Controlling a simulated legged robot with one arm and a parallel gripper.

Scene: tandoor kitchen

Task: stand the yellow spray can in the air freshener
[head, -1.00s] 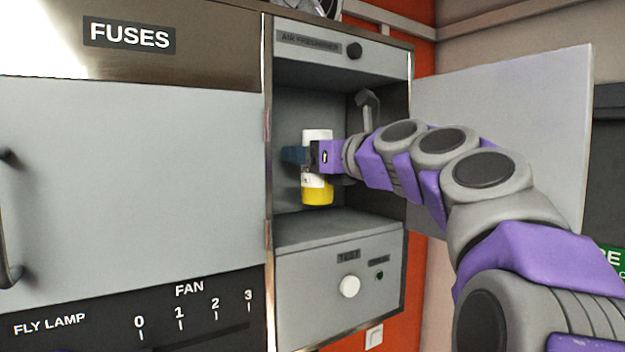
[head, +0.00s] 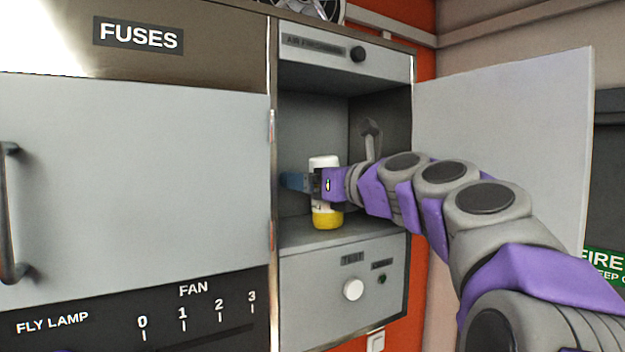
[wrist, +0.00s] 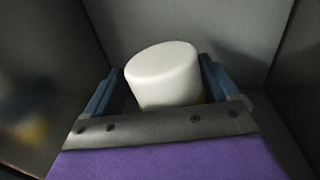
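The spray can (head: 327,219), white with a yellow band at its lower end, is upright inside the open air freshener compartment (head: 305,120). Its base is at or very close to the compartment floor (head: 345,236); I cannot tell if it touches. My gripper (head: 308,183) reaches in from the right and is around the can's middle, with blue fingers on both sides. In the wrist view the white top of the can (wrist: 163,72) stands between the two fingers (wrist: 160,88), which appear closed on it.
The compartment's door (head: 505,140) is swung open to the right. A grey hooked lever (head: 371,140) is at the compartment's right side, just above my wrist. A panel with a white knob (head: 353,290) lies below, and the closed fuses cabinet (head: 140,180) is at the left.

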